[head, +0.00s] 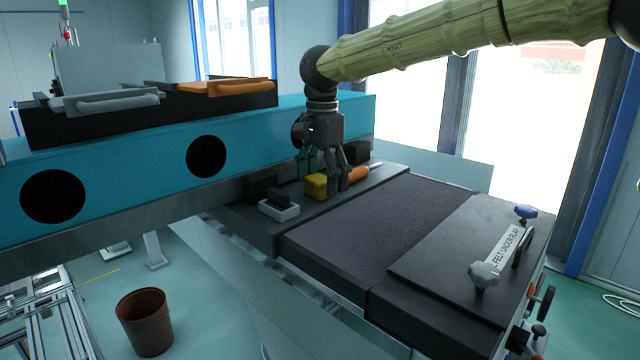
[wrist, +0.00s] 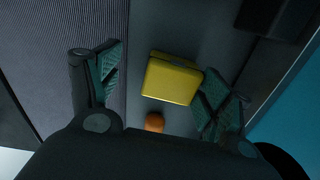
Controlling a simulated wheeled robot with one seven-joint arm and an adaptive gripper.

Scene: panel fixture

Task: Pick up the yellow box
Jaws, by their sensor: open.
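The yellow box (head: 316,185) sits on the dark shelf of the panel fixture in the head view. In the wrist view the yellow box (wrist: 172,78) lies between the two fingers, nearer the right one. My gripper (head: 328,180) is open and points down over the box. In the wrist view the gripper (wrist: 160,85) has green-padded fingers spread on both sides of the box. The right finger is close to the box; I cannot tell whether it touches. In the head view the fingers partly cover the box.
An orange-handled tool (head: 359,174) lies just right of the box; its orange end (wrist: 154,122) shows in the wrist view. A white tray with a black block (head: 279,210) stands to the left. A black block (head: 356,151) is behind. A teal beam (head: 130,165) rises behind the shelf.

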